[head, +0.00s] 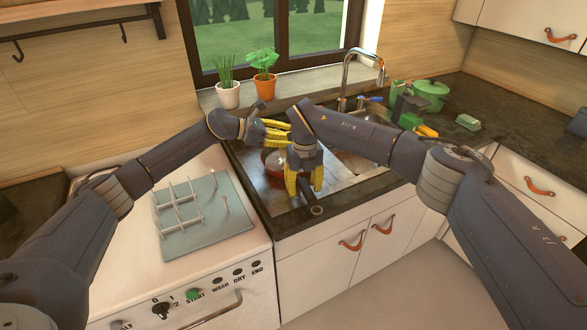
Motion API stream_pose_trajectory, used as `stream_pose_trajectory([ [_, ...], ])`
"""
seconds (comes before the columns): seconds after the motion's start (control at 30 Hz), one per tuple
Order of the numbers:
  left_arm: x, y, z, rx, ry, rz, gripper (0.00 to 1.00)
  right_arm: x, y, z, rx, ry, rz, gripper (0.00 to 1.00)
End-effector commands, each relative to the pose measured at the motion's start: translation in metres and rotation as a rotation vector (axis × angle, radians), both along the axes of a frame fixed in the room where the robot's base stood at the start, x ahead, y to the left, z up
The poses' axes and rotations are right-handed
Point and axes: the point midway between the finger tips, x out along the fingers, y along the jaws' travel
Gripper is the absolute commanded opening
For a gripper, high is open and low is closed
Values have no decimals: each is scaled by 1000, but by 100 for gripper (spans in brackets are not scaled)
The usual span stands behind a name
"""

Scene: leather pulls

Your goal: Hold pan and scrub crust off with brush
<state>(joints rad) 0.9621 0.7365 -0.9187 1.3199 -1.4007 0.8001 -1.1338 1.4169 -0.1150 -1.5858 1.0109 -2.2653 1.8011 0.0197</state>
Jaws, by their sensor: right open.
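A reddish pan (270,157) sits on the steel surface left of the sink basin, partly covered by my grippers. A dark handle with a ring end (317,210) reaches toward the counter's front edge and looks like the pan's handle. My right gripper (305,190) points down over the pan's right side and handle. Its yellow fingers are apart, one on each side of the dark handle. My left gripper (284,133) is just above and behind the pan, its yellow fingers pointing right; whether it holds anything is unclear. I cannot make out a brush or the crust.
A faucet (362,72) stands behind the sink. Green pots (431,92), a yellow item (427,131) and a green-and-white sponge-like block (467,122) are on the right counter. Two potted plants (263,85) stand on the sill. A rack (188,210) lies on the white appliance.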

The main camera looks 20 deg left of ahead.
Motion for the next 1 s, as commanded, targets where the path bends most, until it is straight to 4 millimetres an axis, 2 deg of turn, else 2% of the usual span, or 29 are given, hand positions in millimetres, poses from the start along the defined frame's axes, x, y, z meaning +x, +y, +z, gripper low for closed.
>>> stream_pose_trajectory([
  [0.23, 0, 0, 0, -1, -1, 0, 0, 0, 0, 12, 1, -1, 1, 48],
  [0.7, 0, 0, 0, -1, -1, 0, 0, 1, 0, 90, 0, -4, 0, 48],
  [1.0, 0, 0, 1, -1, -1, 0, 0, 0, 0, 116, 0, 0, -1, 48],
])
